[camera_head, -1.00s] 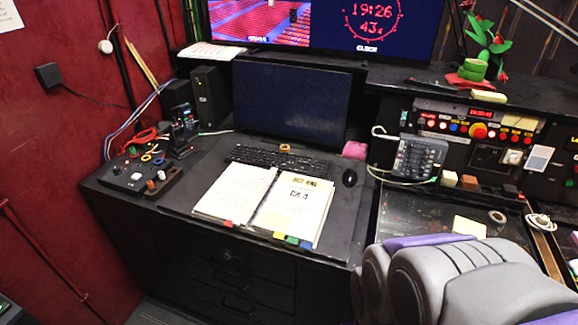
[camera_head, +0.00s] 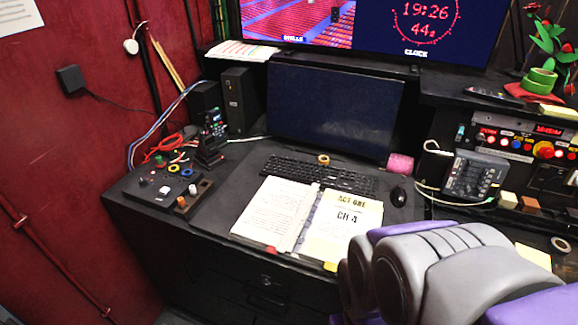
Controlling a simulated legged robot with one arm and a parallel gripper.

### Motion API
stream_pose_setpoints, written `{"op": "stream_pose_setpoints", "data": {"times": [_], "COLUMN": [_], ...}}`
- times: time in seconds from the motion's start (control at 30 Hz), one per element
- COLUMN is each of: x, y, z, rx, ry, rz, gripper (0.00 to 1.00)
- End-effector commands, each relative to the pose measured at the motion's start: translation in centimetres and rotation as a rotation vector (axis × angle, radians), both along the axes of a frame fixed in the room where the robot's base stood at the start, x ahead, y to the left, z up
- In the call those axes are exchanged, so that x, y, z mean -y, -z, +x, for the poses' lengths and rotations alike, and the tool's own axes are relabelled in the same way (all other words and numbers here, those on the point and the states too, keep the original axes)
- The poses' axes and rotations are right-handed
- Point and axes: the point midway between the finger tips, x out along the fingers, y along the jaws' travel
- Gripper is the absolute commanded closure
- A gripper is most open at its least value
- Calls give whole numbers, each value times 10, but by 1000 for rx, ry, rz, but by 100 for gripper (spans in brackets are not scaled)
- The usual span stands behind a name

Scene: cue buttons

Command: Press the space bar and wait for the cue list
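A black keyboard (camera_head: 318,176) lies on the dark desk, below a blank dark monitor (camera_head: 333,108). Its space bar is too small to make out. A roll of tape (camera_head: 323,159) sits at the keyboard's far edge. An open binder (camera_head: 308,219) with a page reading "ACT ONE" and "CH 4" lies just in front of the keyboard. No cue list shows on the monitor. My grey and purple arm (camera_head: 440,265) covers the lower right, in front of the binder's right corner. My gripper's fingertips are not in view.
A black mouse (camera_head: 397,196) and a pink block (camera_head: 400,163) lie right of the keyboard. A control box (camera_head: 165,191) stands at the desk's left. A wall screen (camera_head: 421,25) shows a clock.

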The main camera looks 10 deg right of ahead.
Motion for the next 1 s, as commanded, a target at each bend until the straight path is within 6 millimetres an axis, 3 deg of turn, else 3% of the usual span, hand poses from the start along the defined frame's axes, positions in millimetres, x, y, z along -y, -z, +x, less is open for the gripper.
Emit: {"op": "stream_pose_setpoints", "data": {"times": [0.2, 1.0], "x": [0, 0], "y": [0, 0], "z": [0, 0], "rx": [0, 0], "ry": [0, 0], "rz": [0, 0], "gripper": [100, 100]}}
